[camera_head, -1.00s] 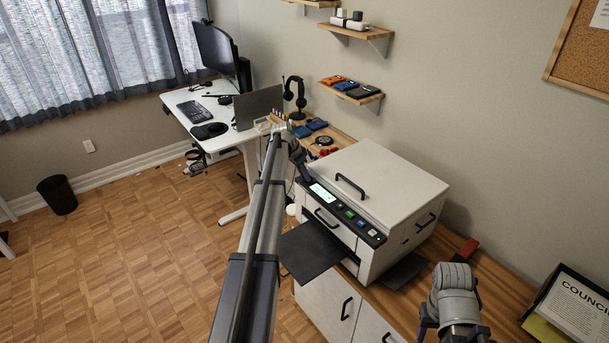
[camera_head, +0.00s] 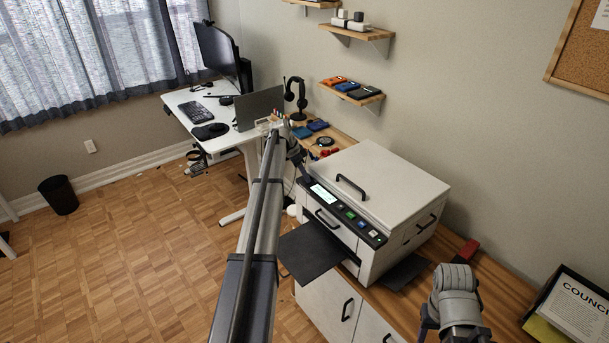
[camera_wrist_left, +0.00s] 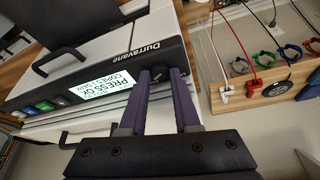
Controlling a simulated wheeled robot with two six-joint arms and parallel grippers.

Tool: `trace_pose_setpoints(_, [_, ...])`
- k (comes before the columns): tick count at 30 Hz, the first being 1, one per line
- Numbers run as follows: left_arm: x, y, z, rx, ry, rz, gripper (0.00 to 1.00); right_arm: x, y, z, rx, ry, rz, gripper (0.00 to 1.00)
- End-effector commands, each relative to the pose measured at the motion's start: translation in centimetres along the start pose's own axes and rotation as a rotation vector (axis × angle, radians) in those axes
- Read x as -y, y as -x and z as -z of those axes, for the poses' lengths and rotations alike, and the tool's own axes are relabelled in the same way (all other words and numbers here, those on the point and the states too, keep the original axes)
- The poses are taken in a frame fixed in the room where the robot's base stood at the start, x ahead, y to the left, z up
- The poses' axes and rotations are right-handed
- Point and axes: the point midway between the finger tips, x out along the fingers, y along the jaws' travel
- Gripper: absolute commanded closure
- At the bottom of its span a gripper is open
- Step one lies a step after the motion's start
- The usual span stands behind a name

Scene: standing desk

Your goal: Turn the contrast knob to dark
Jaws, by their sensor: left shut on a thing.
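The white printer (camera_head: 400,185) stands on the wooden cabinet top with its dark control strip facing front. The strip has a lit display (camera_head: 323,194) and several coloured buttons. In the left wrist view the contrast knob (camera_wrist_left: 157,75), small and black, sits at the end of the strip beyond the display (camera_wrist_left: 103,84). My left gripper (camera_wrist_left: 160,76) is shut on the knob, with a purple finger on either side hiding part of it. In the head view this gripper (camera_head: 304,176) is at the strip's left end. My right gripper (camera_head: 428,320) is mostly hidden by its wrist.
A dark paper tray (camera_head: 310,250) juts from the printer's front. Beside the printer's left end, a wooden board holds cables and coloured rings (camera_wrist_left: 262,57). A red object (camera_head: 467,249) lies right of the printer.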

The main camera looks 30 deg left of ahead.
Motion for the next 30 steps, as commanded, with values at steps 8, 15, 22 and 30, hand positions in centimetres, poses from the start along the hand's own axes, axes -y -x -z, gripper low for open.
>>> trace_pose_setpoints(8, [-0.1,0.0,0.0,0.001,0.0,-0.001,0.58,0.0,0.0,0.0,0.0,0.0,0.0,0.5])
trace_pose_setpoints(15, [0.0,0.2,0.0,0.001,0.001,0.0,0.58,0.0,0.2,0.0,0.0,0.0,0.0,0.5])
trace_pose_setpoints(22, [-0.1,1.9,0.1,0.001,0.001,0.0,0.58,-0.2,1.8,-0.1,0.0,0.001,0.0,0.5])
trace_pose_setpoints(30, [-0.1,5.6,0.2,0.001,0.001,0.0,0.58,-0.5,5.2,-0.3,0.0,0.002,0.0,0.5])
